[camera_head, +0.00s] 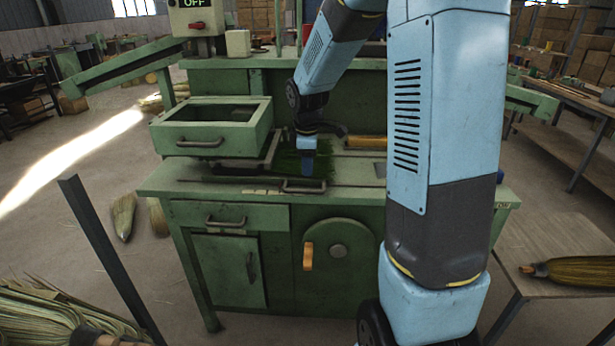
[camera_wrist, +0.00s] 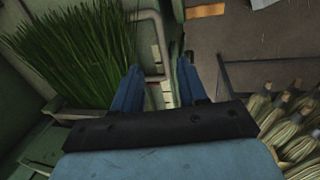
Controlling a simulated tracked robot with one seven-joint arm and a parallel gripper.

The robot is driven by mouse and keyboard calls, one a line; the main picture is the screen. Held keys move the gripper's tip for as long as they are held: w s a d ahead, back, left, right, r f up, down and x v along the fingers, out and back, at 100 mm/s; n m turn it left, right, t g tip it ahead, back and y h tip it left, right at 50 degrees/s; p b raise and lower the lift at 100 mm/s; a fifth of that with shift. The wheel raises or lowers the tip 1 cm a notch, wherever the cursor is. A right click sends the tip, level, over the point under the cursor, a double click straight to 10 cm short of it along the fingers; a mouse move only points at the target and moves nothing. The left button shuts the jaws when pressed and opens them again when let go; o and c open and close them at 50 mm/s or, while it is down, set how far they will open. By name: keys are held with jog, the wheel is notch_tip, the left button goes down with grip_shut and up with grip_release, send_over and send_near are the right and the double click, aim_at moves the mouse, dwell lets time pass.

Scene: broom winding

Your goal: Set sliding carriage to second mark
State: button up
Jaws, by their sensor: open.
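A green open-topped box with a front handle (camera_head: 212,125) sits on a slide base at the left of the green machine's bench; I cannot tell for sure if it is the sliding carriage. A smaller metal handle (camera_head: 303,186) lies at the bench's front edge, and a pale handle bar (camera_wrist: 157,35) shows ahead of my fingers in the wrist view. Small pale and orange marks (camera_wrist: 181,72) lie near it; their order is unclear. My gripper (camera_head: 307,168) is open over the bench behind the front handle, fingers pointing down. Its two blue fingers (camera_wrist: 160,86) hold nothing visible.
Green bristles (camera_wrist: 75,55) fill a bench recess beside my gripper. A wheel with an orange knob (camera_head: 307,257) is on the machine's front. Brooms (camera_wrist: 290,115) lie at the right in the wrist view. A dark post (camera_head: 110,255) stands at front left.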

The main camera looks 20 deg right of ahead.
jog(key=shift+s+a+r, duration=0.1)
jog(key=shift+s+r, duration=0.1)
jog(key=shift+r, duration=0.95)
jog(key=shift+s+a+r, duration=0.1)
jog(key=shift+s+r, duration=0.05)
jog(key=shift+r, duration=0.95)
jog(key=s+r+m+t, duration=0.1)
jog(key=s+r+m, duration=0.2)
jog(key=s, duration=0.6)
jog(key=s+a+r+m+t, duration=0.1)
jog(key=s+r+m, duration=0.3)
jog(key=s, duration=0.5)
jog(key=s+a+r+m+t, duration=0.1)
jog(key=s+r+m, duration=0.3)
jog(key=s, duration=0.5)
jog(key=shift+s+r+m+t+y, duration=0.2)
jog(key=shift+m+t+y, duration=0.15)
jog(key=shift+m, duration=0.85)
